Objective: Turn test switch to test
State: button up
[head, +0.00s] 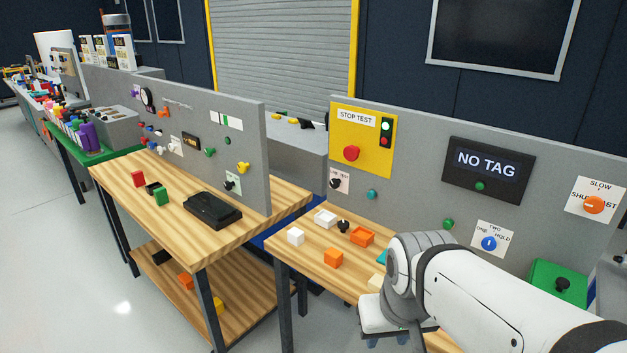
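A small black knob (336,183) sits on a white label with small print ending in "TEST", low on the left of the right grey panel (410,135). It is probably the test switch; its exact setting is too small to read. My gripper (386,341) hangs below the white arm at the bottom of the head view, over the right wooden table. It is well below and to the right of the knob, apart from it. Its fingertips are mostly cut off or hidden, so its opening does not show.
Above the knob is a yellow "STOP TEST" plate (364,138) with a red button and lights. A "NO TAG" display (487,168), a blue knob (489,243) and an orange knob (593,205) are further right. Small blocks and trays lie on the right table (290,256).

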aim_at(334, 183)
jog(key=z, duration=0.1)
jog(key=i, duration=0.9)
jog(key=u, duration=0.1)
